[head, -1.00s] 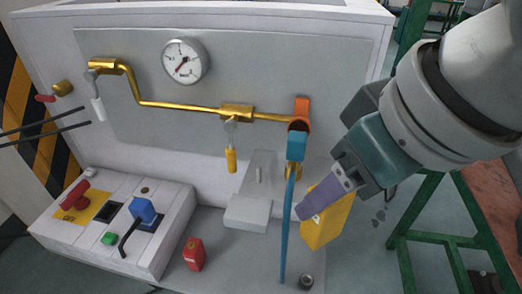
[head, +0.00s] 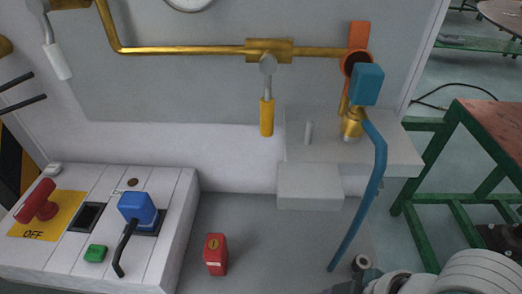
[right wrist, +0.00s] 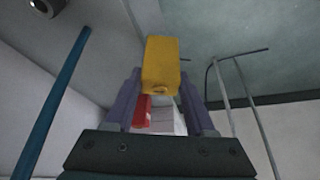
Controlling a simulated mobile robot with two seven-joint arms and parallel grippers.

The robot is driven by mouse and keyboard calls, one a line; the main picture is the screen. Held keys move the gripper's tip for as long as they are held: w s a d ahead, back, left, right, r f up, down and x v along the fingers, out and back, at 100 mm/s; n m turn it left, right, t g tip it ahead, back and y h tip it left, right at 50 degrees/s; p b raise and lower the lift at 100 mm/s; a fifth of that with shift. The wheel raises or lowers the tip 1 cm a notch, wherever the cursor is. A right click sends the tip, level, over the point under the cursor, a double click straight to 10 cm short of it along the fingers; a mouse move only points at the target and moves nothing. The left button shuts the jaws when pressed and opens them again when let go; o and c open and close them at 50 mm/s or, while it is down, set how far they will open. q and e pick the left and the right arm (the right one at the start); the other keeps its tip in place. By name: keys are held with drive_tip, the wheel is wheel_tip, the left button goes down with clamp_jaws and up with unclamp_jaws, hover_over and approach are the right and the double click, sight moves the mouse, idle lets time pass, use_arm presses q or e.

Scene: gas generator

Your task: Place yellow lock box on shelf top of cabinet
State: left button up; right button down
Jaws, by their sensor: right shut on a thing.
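The yellow lock box (right wrist: 161,62) is held in my right gripper (right wrist: 160,84), between its two purple fingers in the right wrist view. In the head view my right arm shows at the bottom right corner, but its gripper and the box are out of frame. The grey cabinet (head: 230,160) fills most of the head view. A raised grey shelf (head: 395,155) stands at its right side, with a lower grey step (head: 308,188) in front. My left gripper is not in view.
A blue hose (head: 370,185) hangs from the blue fitting down in front of the shelf. A red lock box (head: 216,256) stands on the cabinet floor. The switch panel (head: 90,235) is at left. A green-framed table (head: 465,150) stands at right.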

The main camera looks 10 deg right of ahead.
drive_tip(key=w, duration=0.2)
drive_tip(key=w+d+b, duration=0.1)
drive_tip(key=w, duration=0.2)
drive_tip(key=w+d, duration=0.1)
drive_tip(key=w, duration=0.2)
drive_tip(key=shift+d+b, duration=0.1)
drive_tip(key=shift+b, duration=0.25)
drive_tip(key=w, duration=0.2)
drive_tip(key=w+d+b, duration=0.1)
drive_tip(key=shift+w+f, duration=0.1)
drive_tip(key=shift+w, duration=0.25)
drive_tip(key=shift+w+d+f+b, duration=0.1)
drive_tip(key=shift+w+f+b, duration=0.1)
drive_tip(key=shift+b, duration=0.2)
drive_tip(key=shift+s, duration=0.2)
drive_tip(key=shift+f, duration=0.1)
drive_tip(key=shift+f, duration=0.15)
drive_tip(key=shift+c, duration=1.2)
unclamp_jaws()
